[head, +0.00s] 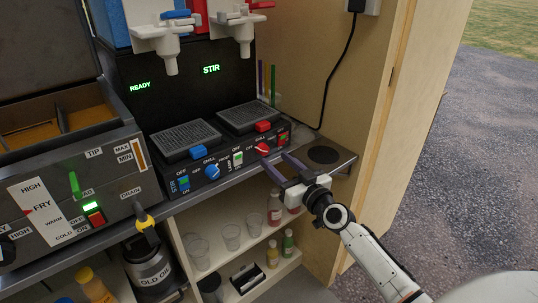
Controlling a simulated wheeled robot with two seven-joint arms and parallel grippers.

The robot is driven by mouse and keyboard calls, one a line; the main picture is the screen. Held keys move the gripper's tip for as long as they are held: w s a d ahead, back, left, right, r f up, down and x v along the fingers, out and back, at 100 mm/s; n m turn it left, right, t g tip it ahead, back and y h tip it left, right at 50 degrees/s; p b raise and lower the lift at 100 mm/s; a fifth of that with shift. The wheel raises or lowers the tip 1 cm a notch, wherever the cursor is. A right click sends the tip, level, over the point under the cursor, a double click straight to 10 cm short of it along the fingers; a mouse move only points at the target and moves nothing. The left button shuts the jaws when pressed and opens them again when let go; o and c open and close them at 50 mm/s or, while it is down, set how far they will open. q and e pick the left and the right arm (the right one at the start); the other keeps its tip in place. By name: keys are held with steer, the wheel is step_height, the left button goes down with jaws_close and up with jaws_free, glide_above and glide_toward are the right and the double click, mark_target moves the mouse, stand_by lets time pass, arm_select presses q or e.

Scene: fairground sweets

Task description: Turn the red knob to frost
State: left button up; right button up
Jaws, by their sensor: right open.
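The red knob (263,148) is on the front panel of the slush machine (225,163), below the right drip tray. Labels around it include OFF and CHILL. Its exact setting is too small to tell, and I cannot read a frost label beside it. The display above the right side (211,69) glows STIR. My right gripper (276,161) is open and empty, its two purple-grey fingers pointing at the panel just right of and below the red knob. The fingers seem apart from the knob. My left gripper is not in view.
A blue knob (212,171) and a green-lit switch (238,158) sit left of the red knob; a red switch (283,140) sits right. A fryer (70,205) stands at the left. Cups and bottles fill the shelf below. A wooden wall (365,120) closes the right side.

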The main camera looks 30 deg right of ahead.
mark_target(265, 151)
steer(key=w, duration=0.4)
steer(key=shift+w+b, duration=0.3)
steer(key=shift+w, duration=0.2)
steer(key=c, duration=1.1)
steer(key=shift+o, duration=0.2)
